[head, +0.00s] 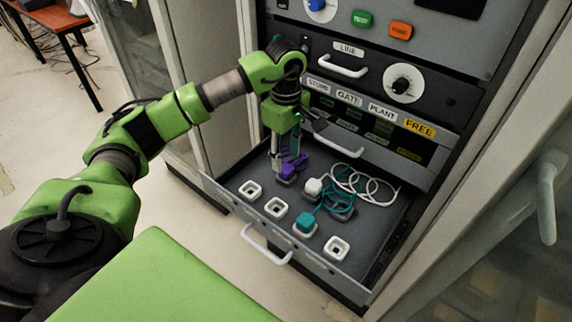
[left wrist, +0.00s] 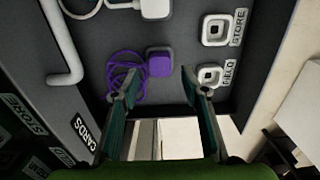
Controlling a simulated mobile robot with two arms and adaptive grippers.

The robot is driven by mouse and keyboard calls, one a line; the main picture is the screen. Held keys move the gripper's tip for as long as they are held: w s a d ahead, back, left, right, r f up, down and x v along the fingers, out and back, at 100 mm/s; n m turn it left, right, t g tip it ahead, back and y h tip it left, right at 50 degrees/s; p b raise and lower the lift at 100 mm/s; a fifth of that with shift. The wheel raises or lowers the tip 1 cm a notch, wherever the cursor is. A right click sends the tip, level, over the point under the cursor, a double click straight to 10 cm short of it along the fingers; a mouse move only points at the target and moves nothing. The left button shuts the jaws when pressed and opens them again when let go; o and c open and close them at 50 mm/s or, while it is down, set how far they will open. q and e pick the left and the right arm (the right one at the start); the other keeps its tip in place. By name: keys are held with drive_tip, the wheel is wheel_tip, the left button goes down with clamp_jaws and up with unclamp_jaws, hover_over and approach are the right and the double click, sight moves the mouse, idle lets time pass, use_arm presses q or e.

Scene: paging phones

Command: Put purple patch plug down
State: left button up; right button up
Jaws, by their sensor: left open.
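The purple patch plug (head: 289,171) is in the open drawer, and it also shows in the left wrist view (left wrist: 160,65). It appears to sit on a dark grey block, with its purple cord (left wrist: 122,78) coiled beside it. My left gripper (head: 287,163) points down into the drawer at the plug. In the left wrist view its fingertips (left wrist: 160,82) are spread wide, and the plug shows between and just beyond them with visible gaps. In the head view the fingers partly hide the plug and cord. My right gripper is not in view.
White square sockets (head: 275,208) line the drawer front (head: 320,269); a teal plug (head: 305,223) is in one. A white plug (head: 313,186) and looped white cord (head: 378,187) lie right of the purple plug. The labelled panel (head: 375,115) with handles rises behind.

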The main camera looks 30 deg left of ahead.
sight(286, 167)
use_arm(q)
wheel_tip(286, 167, up, 8)
drive_tip(key=shift+b, duration=0.45)
idle(0.6)
